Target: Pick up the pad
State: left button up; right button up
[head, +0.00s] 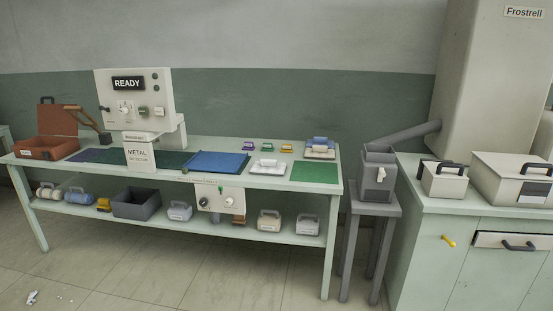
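Several flat pieces lie on the pale green table (318,189), and I cannot tell for sure which is the pad. A blue flat piece (218,162) lies mid-table, its surface slightly uneven. A green flat piece (314,173) lies at the right front corner. A white block with a handle-like top (268,167) rests between them. A similar light piece with a blue part (320,148) sits behind the green one. Darker flat pieces (95,156) lie on the left part. Neither of my grippers is in view.
A metal detector panel reading READY (135,97) stands on the table, with a brown open case (48,140) to its left. A dark bin (136,204) and several handled boxes fill the lower shelf. A grey hopper (378,174) and a cabinet (480,265) stand right. Floor in front is mostly clear.

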aim_at(263, 167)
jog(key=i, duration=1.45)
jog(key=i+z, duration=0.1)
jog(key=i, duration=0.65)
jog(key=i+j+z, duration=0.15)
jog(key=i, duration=0.6)
